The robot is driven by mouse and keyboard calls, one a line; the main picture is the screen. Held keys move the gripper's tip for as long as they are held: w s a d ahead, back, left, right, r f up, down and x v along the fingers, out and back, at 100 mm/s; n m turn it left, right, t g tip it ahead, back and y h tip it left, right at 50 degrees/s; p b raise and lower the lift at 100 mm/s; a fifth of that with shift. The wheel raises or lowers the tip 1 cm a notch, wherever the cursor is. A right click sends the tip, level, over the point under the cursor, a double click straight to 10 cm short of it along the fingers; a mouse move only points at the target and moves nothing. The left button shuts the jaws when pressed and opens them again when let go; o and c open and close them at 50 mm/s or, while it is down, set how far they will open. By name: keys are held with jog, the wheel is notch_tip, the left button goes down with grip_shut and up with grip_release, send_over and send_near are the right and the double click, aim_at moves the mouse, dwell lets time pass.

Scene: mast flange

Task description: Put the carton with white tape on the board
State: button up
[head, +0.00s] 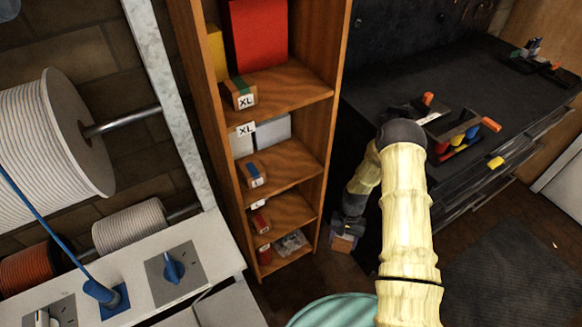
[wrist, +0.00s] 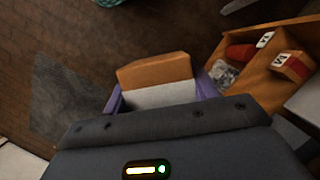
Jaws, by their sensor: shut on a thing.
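My gripper (wrist: 160,92) is shut on a carton. In the wrist view the carton (wrist: 154,70) is brown, with a broad white-grey band on the side toward the camera, between the purple fingers. In the head view my gripper (head: 347,226) hangs low, between the shelf unit and the dark workbench, partly behind my arm. The carton (head: 342,243) shows just below it, small and partly hidden, apparently clear of the shelf. I cannot clearly identify the board in either view.
An open wooden shelf unit (head: 328,140) holds taped cartons, including a green-taped one (head: 240,93) and a blue-taped one (head: 252,174). A dark workbench (head: 372,72) carries a tool tray. A teal round object (head: 335,312) stands low in front. Brick floor is clear beside a dark mat (head: 505,275).

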jog(key=w+a+r+m+t+b, duration=0.2)
jog(key=a+r+m+b, duration=0.4)
jog(key=m, duration=0.7)
jog(key=w+a+r+m+t+y+b, duration=0.1)
jog(key=w+a+r+m+t+b, duration=0.2)
jog(key=a+r+m+b, duration=0.4)
jog(key=a+r+m+t, duration=0.1)
jog(key=a+r+m, duration=0.2)
jog(key=a+m, duration=0.3)
jog(key=shift+w+a, duration=0.35)
jog(key=shift+a, duration=0.9)
jog(key=w+d, duration=0.1)
jog(key=w, duration=0.8)
jog(key=w+d, duration=0.1)
jog(key=w, duration=0.4)
jog(key=shift+d, duration=0.3)
